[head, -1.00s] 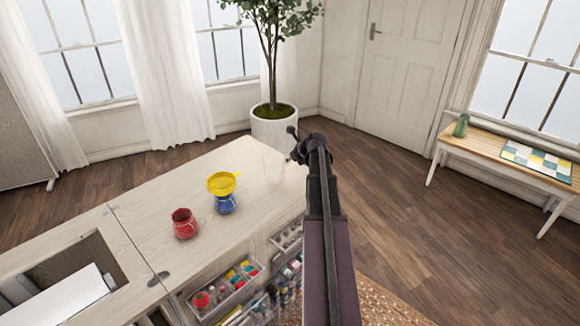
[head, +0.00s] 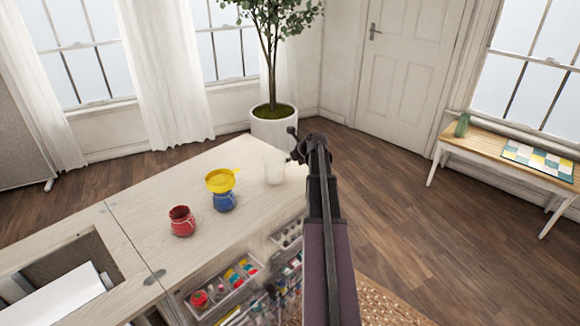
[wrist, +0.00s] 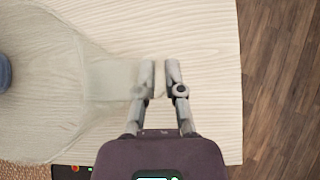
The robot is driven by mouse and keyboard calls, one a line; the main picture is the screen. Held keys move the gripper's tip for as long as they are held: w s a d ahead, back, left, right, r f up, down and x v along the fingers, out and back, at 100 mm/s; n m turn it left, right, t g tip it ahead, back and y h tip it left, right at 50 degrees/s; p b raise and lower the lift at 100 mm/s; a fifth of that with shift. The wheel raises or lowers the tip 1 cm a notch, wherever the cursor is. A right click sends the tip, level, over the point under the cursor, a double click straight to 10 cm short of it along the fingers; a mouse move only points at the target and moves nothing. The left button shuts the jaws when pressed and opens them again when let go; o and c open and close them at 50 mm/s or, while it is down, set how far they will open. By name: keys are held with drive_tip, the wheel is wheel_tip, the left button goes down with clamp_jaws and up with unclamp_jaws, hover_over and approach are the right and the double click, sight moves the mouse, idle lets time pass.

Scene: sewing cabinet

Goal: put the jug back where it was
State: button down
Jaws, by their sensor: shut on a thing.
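The clear, whitish jug (head: 274,170) is at the far right end of the pale cabinet top (head: 160,190). My gripper (head: 296,157) is at its right side. In the wrist view the see-through jug (wrist: 75,95) fills the left, and its narrow part reaches my gripper (wrist: 159,75). The fingers are shut on this part, which looks like the handle; the grip itself is hard to make out. The jug looks upright. I cannot tell whether its base touches the top.
A red jar (head: 181,222) stands further left. The cabinet's right edge is close to my gripper. A potted tree (head: 273,128) stands behind.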

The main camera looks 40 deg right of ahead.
drive_tip(key=shift+f+b, duration=0.3)
drive_tip(key=shift+f, duration=0.3)
drive_tip(key=shift+f, duration=0.15)
drive_tip(key=c, duration=0.8)
unclamp_jaws()
drive_tip(key=shift+o, duration=0.2)
drive_tip(key=shift+r, duration=0.2)
drive_tip(key=shift+r, duration=0.1)
drive_tip(key=shift+s+r+p, duration=0.45)
drive_tip(key=shift+r+p, duration=0.05)
drive_tip(key=shift+p, duration=0.1)
drive_tip(key=p+v, duration=0.7)
drive_tip(key=v, duration=0.3)
drive_tip(key=shift+s, duration=0.2)
